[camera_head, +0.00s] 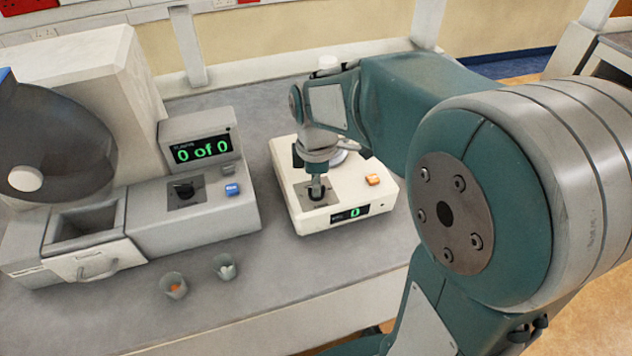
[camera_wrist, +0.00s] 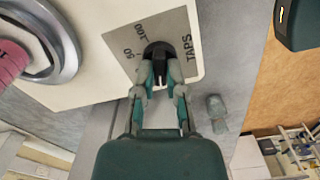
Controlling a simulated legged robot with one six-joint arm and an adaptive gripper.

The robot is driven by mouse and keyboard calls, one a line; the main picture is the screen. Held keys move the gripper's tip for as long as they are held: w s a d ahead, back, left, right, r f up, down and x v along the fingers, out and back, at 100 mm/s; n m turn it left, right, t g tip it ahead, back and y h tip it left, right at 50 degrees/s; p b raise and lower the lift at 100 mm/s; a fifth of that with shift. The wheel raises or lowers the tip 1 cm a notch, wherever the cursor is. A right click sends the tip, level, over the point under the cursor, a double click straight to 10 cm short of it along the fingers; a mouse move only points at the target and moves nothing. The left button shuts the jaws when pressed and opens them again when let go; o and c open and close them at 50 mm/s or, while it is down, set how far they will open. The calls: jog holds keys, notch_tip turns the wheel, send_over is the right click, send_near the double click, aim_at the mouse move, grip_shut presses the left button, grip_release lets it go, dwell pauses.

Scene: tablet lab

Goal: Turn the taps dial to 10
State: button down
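The taps dial is a black knob (camera_wrist: 158,58) on a metal plate marked TAPS, with scale figures such as 100 and 50 beside it. It sits on the white machine (camera_head: 348,190), whose small green display (camera_head: 354,213) reads 0. In the head view, my gripper (camera_head: 316,190) points down over the dial. In the wrist view, the fingers of my gripper (camera_wrist: 160,85) are at the knob, one on each side of its ridge, close together. The fingers hide part of the dial, and I cannot read where its pointer stands.
An orange button (camera_head: 373,180) is on the white machine. To the left, a grey counting machine (camera_head: 215,210) shows "0 of 0" and has another black knob (camera_head: 184,190) and a blue button (camera_head: 232,189). Two small cups (camera_head: 174,286) (camera_head: 225,267) stand on the bench in front.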

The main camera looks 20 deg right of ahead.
dwell(0.4)
jog(key=m, duration=0.4)
jog(key=shift+m, duration=2.9)
jog(key=c, duration=0.7)
grip_release()
